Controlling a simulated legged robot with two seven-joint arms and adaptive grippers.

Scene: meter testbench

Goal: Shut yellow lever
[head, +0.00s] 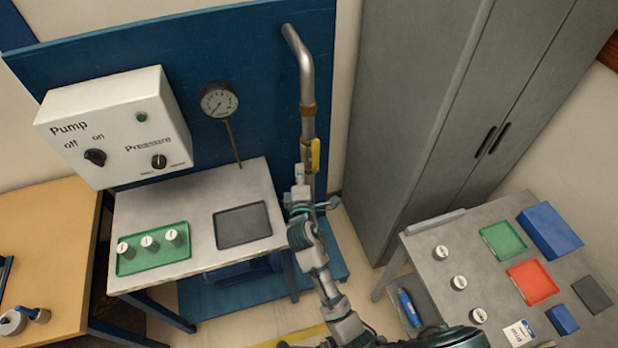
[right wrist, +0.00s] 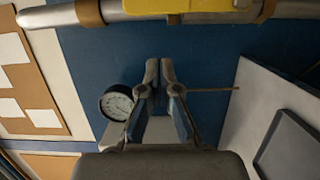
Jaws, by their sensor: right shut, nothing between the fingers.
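The yellow lever (head: 315,154) is on the metal pipe (head: 307,80) that runs down the blue panel, and it lies along the pipe. My right gripper (head: 299,168) is just below and left of the lever in the head view, its fingers hard to make out there. In the right wrist view, the closed fingers (right wrist: 159,68) are empty, with the yellow lever (right wrist: 215,6) at the top edge, partly cut off. A gap of blue panel shows between fingertips and lever in that view. My left gripper is not in view.
A pressure gauge (head: 220,99) and a white pump box (head: 115,125) are left of the pipe. A bench (head: 190,200) below holds a green tray and a dark plate. A grey cabinet (head: 420,110) and another table (head: 440,285) stand to the right.

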